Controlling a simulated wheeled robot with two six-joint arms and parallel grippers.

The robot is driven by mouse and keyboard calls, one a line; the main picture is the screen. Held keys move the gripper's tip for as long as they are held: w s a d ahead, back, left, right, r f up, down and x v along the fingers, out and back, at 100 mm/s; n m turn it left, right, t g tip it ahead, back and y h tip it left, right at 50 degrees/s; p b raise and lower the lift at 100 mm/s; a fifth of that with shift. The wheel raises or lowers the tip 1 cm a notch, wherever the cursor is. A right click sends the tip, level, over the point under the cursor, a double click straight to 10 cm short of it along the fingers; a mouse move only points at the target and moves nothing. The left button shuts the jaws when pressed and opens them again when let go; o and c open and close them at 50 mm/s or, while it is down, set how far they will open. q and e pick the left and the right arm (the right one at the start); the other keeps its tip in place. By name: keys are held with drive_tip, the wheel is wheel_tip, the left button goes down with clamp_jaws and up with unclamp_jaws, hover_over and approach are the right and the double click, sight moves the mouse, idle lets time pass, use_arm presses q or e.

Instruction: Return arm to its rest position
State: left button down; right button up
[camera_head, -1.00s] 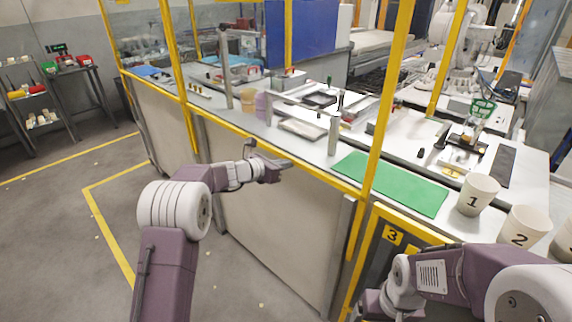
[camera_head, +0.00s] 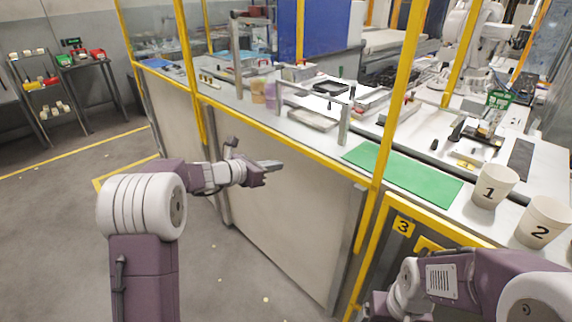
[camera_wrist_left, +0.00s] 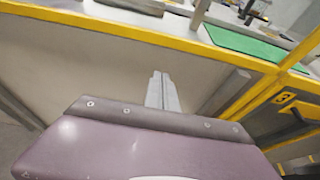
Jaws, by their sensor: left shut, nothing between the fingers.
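My left arm comes in from the lower left in the head view. Its gripper (camera_head: 272,166) is shut and empty, pointing right in front of the workbench's grey side panel, below the table edge. In the left wrist view the shut fingers (camera_wrist_left: 162,92) point toward the yellow frame and the panel. My right arm (camera_head: 470,285) is folded at the lower right; its fingers cannot be made out.
A workbench with yellow posts (camera_head: 392,120) and a yellow edge rail stands ahead. On it are a green mat (camera_head: 402,174), a cup marked 1 (camera_head: 492,187) and a cup marked 2 (camera_head: 543,222). Open grey floor (camera_head: 60,215) lies at left, with shelves (camera_head: 40,95) behind.

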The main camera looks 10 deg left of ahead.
use_arm(q)
drive_tip(key=s+d+r+m+h+p, duration=0.1)
drive_tip(key=d+r+p, duration=0.1)
drive_tip(key=r, duration=0.2)
drive_tip(key=s+d+r+p, duration=0.2)
drive_tip(key=r+p, duration=0.1)
drive_tip(key=r, duration=0.1)
drive_tip(key=s+d+f+m+g+y+p, duration=0.1)
drive_tip(key=s+d+f+m+g+p, duration=0.15)
drive_tip(key=s, duration=0.35)
drive_tip(key=s+d+f+m+g+p, duration=0.1)
drive_tip(key=s+m+g+p, duration=0.1)
drive_tip(key=s+m+g, duration=0.3)
drive_tip(key=s+a+f+m+g+y+p, duration=0.1)
drive_tip(key=s+a+f+m+y, duration=0.3)
drive_tip(key=s+m, duration=0.5)
drive_tip(key=s+a+f+m+g+y, duration=0.1)
drive_tip(key=s+a+f+m+y, duration=0.3)
drive_tip(key=s+a+f+m, duration=0.3)
drive_tip(key=s+a+m, duration=0.1)
drive_tip(key=s+m, duration=0.2)
drive_tip(key=shift+s+a+m+p, duration=0.2)
drive_tip(key=shift+s+m+p, duration=0.05)
drive_tip(key=shift+m+p, duration=0.15)
